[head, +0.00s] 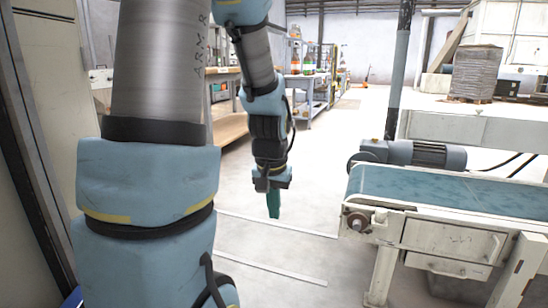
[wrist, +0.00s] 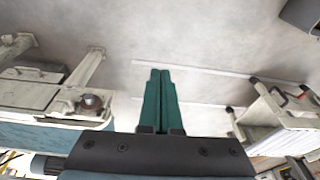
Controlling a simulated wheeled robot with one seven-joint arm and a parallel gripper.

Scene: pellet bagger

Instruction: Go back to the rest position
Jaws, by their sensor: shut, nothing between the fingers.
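My gripper (head: 273,204) hangs pointing down over the open floor in the head view, to the left of the conveyor. Its green fingers (wrist: 160,98) lie side by side in the wrist view, shut with nothing between them. The gripper is apart from everything around it. My arm's thick blue and grey links fill the left of the head view and hide part of the room behind them.
A conveyor (head: 440,188) with a blue belt and a grey motor (head: 415,154) stands at right; its frame also shows in the wrist view (wrist: 35,97). A whitish frame (wrist: 275,115) is at the wrist view's right. Shelves (head: 308,85) stand behind. Floor with pale lines (head: 275,262) is clear.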

